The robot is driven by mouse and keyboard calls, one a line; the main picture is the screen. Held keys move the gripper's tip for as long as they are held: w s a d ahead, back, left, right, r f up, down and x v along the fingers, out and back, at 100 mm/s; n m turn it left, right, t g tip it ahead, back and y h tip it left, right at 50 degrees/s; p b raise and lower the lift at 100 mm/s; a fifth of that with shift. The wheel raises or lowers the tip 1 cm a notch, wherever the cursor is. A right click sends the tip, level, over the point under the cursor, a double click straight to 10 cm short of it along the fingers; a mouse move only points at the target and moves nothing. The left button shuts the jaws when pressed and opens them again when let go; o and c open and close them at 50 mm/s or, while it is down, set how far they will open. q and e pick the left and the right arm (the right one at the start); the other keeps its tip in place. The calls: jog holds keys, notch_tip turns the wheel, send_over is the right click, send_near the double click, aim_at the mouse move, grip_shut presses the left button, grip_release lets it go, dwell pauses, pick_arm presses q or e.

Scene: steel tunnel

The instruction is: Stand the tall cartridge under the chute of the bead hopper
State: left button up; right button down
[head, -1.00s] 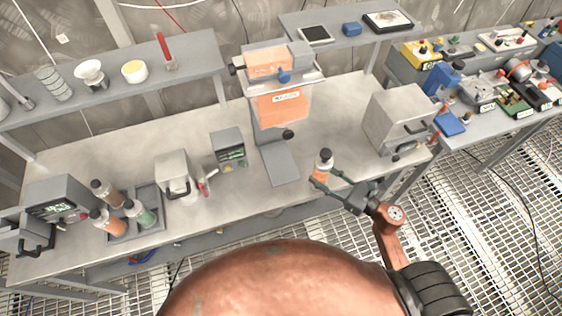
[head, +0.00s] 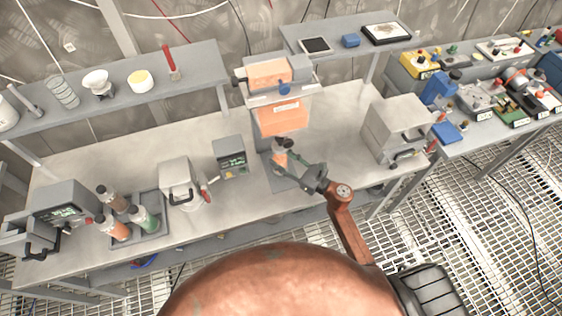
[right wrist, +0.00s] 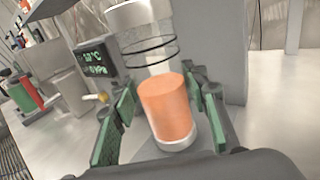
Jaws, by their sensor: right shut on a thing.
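The tall cartridge (head: 279,160) is clear with a dark top and orange filling low down. It also shows in the right wrist view (right wrist: 167,108), with dark rings around its clear upper part and a pale cap. My right gripper (head: 286,167) is shut on it; the green-padded fingers (right wrist: 163,100) flank it. The bead hopper (head: 283,115) has an orange bin and a grey base plate (head: 283,184). The cartridge is roughly upright over that plate, in front of the column. I cannot tell whether it touches the plate; the chute outlet is unclear. My left gripper is not in view.
A small display unit (head: 231,157) stands just left of the hopper. A grey box with a handle (head: 180,185) and a tray of bottles (head: 152,229) are farther left. A large grey box (head: 398,128) stands right. The bench between it and the hopper is clear.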

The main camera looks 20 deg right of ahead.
jog(key=shift+f, duration=1.05)
jog(key=shift+f+b, duration=0.2)
jog(key=shift+b, duration=0.1)
jog(key=c, duration=1.1)
grip_release()
jog(key=shift+c, duration=0.2)
jog(key=shift+r, duration=0.2)
jog(key=b+v, duration=0.1)
jog(key=v, duration=1.1)
